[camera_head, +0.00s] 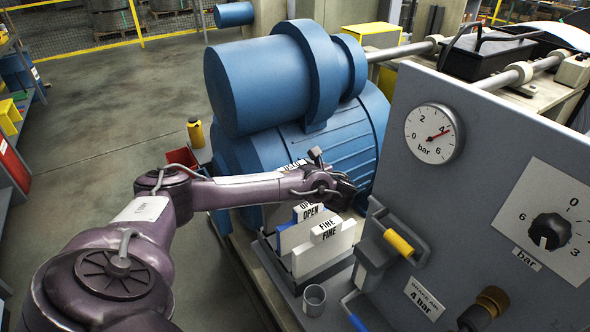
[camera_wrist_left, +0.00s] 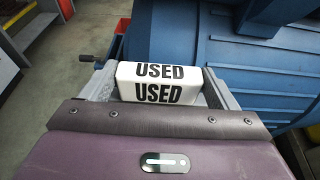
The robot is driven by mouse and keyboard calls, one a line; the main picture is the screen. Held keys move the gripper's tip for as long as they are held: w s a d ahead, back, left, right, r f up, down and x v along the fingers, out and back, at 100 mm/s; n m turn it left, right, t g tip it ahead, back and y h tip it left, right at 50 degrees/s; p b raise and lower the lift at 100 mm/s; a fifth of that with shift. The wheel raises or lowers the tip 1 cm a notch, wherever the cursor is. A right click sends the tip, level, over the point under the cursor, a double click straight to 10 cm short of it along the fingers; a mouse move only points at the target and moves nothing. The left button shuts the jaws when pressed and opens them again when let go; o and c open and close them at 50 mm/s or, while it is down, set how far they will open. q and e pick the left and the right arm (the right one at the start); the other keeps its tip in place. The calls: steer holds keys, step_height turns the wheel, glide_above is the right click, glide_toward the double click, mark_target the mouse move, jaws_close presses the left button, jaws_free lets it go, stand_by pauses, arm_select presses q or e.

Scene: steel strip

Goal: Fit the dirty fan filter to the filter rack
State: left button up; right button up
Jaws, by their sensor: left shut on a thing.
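My left gripper (camera_head: 338,190) is shut on a white block marked "USED" (camera_wrist_left: 158,84), which I take to be the dirty fan filter. In the left wrist view it sits between the two grey fingers (camera_wrist_left: 158,88). In the head view my gripper and wrist hide most or all of it. Just below and in front of the gripper, white labelled blocks marked "OPEN" (camera_head: 310,211) and "FINE" (camera_head: 325,231) stand upright, seemingly in the filter rack (camera_head: 318,272). Whether the held block touches the rack cannot be told. My right gripper is not in view.
A big blue fan motor (camera_head: 265,80) stands close behind the gripper. A grey panel with a pressure gauge (camera_head: 434,133) and a yellow-handled lever (camera_head: 398,242) rises on the right. A small grey cup (camera_head: 314,298) stands in front of the rack. Open floor lies left.

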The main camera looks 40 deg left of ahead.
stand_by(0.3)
arm_select(q)
steer(key=shift+f+b, duration=1.9)
steer(key=shift+f, duration=0.5)
steer(key=o, duration=1)
steer(key=shift+o, duration=0.2)
steer(key=shift+s, duration=0.1)
step_height(320, 180, up, 20)
steer(key=b, duration=0.1)
steer(key=shift+r, duration=0.15)
